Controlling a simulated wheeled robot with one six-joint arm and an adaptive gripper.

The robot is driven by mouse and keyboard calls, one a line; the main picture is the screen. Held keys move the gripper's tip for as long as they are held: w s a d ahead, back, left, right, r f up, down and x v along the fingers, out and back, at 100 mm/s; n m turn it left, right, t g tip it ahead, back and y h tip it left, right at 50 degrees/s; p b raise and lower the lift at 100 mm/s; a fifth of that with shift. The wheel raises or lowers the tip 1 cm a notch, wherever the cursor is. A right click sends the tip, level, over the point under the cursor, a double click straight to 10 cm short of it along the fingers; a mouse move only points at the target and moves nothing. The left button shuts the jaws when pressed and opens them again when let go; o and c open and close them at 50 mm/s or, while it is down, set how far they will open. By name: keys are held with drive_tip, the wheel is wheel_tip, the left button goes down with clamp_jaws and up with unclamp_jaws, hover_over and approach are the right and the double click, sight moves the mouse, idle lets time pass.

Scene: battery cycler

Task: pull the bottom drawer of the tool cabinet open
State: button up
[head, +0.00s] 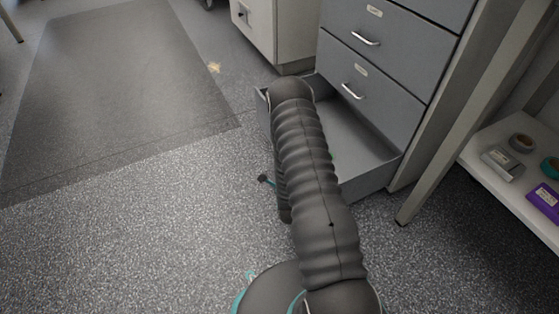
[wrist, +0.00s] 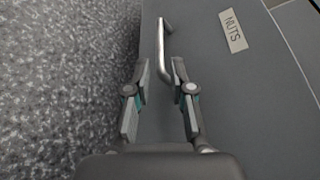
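The grey tool cabinet (head: 395,48) stands at upper right in the head view. Its bottom drawer (head: 362,137) is pulled well out, showing a grey interior; my arm covers much of its front. In the wrist view the drawer front (wrist: 235,95) carries a "NUTS" label (wrist: 233,31) and a silver bar handle (wrist: 160,45). My gripper (wrist: 161,72) is open, with one finger on each side of the handle and a small gap on both sides. In the head view my gripper is hidden behind my arm.
Two closed drawers with silver handles (head: 353,91) sit above the open one. A pale cabinet (head: 262,28) stands to the left. A shelf (head: 500,180) with small items, including a purple box (head: 545,201), is at right. The floor at left is clear, with a dark mat (head: 110,85).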

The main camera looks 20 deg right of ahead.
drive_tip(key=shift+v, duration=2.7)
